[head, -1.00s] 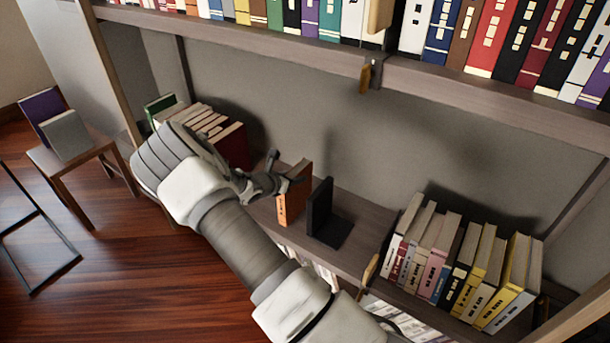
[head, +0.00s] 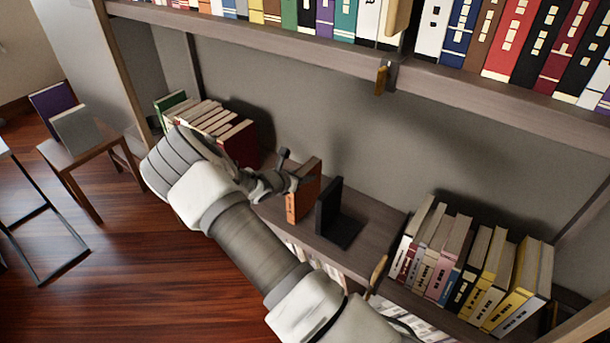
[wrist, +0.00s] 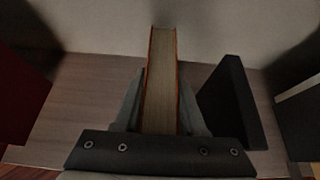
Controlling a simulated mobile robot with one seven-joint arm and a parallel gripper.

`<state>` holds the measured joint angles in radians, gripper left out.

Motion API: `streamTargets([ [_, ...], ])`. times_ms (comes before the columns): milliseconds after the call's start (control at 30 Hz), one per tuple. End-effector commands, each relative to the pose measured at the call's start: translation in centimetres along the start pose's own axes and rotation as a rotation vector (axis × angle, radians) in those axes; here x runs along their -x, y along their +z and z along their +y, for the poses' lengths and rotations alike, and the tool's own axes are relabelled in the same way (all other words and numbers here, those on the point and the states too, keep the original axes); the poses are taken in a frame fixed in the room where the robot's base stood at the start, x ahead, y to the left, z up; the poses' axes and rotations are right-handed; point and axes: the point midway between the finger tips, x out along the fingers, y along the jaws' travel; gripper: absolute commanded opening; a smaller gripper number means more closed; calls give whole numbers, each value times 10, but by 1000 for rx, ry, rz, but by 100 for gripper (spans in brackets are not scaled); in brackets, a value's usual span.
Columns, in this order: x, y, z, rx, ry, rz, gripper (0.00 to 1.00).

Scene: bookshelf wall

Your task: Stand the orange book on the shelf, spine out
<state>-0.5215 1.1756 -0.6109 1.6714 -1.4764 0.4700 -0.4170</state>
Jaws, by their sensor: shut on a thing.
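The orange book (head: 306,190) stands upright on the middle shelf (head: 372,228), its lettered spine facing out toward the room. In the wrist view the orange book (wrist: 161,80) shows its page edges between the two fingers. My gripper (head: 290,180) is shut on the orange book; in the wrist view my gripper (wrist: 160,120) has one finger on each side of it. A black bookend (head: 330,208) stands just right of the book, with a narrow gap between them. It also shows in the wrist view (wrist: 230,100). The book's lower edge is partly hidden in the wrist view.
Leaning books (head: 215,120) fill the shelf's left end, and a row of books (head: 470,265) stands at its right. A full upper shelf (head: 460,85) overhangs. A small table (head: 85,150) with two books stands at far left.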

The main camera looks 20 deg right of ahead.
Motion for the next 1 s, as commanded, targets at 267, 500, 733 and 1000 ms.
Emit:
streamTargets([
  [267,0,2,0,-1,-1,-3,0],
  [500,-1,0,0,-1,-1,-3,0],
  [733,-2,-2,0,-1,-1,-3,0],
  [1000,-2,-3,0,-1,-1,-2,75],
])
